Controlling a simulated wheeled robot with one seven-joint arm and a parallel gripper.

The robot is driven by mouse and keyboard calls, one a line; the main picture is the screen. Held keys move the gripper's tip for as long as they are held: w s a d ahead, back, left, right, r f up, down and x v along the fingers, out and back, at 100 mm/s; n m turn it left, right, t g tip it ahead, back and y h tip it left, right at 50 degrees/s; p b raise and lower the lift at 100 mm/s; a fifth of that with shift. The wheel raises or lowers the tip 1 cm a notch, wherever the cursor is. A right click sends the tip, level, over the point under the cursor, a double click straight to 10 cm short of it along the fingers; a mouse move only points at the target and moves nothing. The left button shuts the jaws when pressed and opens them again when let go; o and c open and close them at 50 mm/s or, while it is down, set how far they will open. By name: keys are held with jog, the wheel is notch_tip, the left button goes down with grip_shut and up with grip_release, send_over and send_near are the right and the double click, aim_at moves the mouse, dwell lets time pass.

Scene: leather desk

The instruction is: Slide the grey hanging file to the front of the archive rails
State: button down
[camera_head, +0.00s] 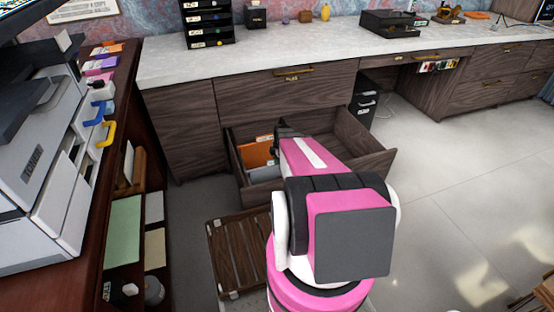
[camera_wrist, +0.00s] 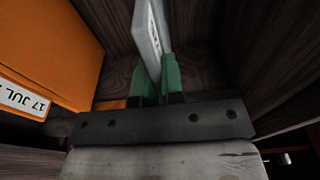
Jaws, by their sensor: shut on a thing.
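The grey hanging file (camera_wrist: 147,38) shows in the wrist view as a thin pale upright sheet. My gripper (camera_wrist: 160,82) has its green fingers shut on the file's near edge, one finger on each side. In the head view the grey file (camera_head: 262,172) stands in the open drawer (camera_head: 350,185), just left of my arm. An orange file (camera_head: 257,152) is in the drawer at the left. In the wrist view the orange file (camera_wrist: 50,45) bears a white label reading "17 JUL". My arm hides the drawer's middle and the gripper's fingers in the head view.
The drawer's right part looks empty. A slatted wooden piece (camera_head: 238,250) is on the floor in front of the drawer. A printer (camera_head: 45,160) stands on the brown desk at the left. The light worktop (camera_head: 330,45) runs above the drawers. Open floor lies to the right.

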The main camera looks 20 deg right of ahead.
jog(key=s, duration=0.6)
jog(key=shift+s, duration=0.2)
dwell(0.8)
jog(key=c, duration=1.2)
grip_release()
jog(key=shift+o, duration=0.2)
jog(key=shift+r, duration=0.15)
